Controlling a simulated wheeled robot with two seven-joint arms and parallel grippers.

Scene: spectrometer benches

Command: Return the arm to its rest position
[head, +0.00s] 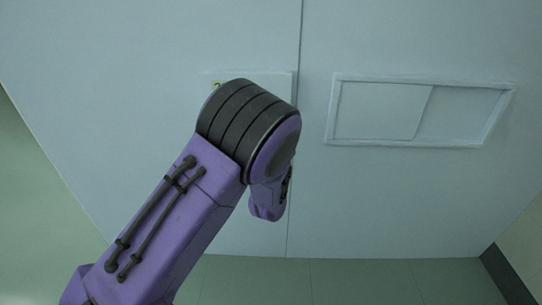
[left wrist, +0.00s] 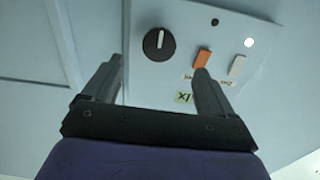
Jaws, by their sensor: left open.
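My purple and black left arm (head: 195,195) reaches up from the lower left in the head view, bent at a black ringed joint. Its gripper is hidden behind the arm there. In the left wrist view my left gripper (left wrist: 160,70) is open, with nothing between its dark fingers. It faces a pale control panel (left wrist: 185,20). The right-hand fingertip overlaps the lower edge of an orange rocker switch (left wrist: 202,58); I cannot tell whether it touches. My right gripper is in neither view.
The panel bears a black knob (left wrist: 159,44), a white switch (left wrist: 237,65), a lit white lamp (left wrist: 249,42) and a label (left wrist: 184,97). In the head view a framed window (head: 375,111) is right of the arm on the pale wall. Green floor (head: 330,282) shows below.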

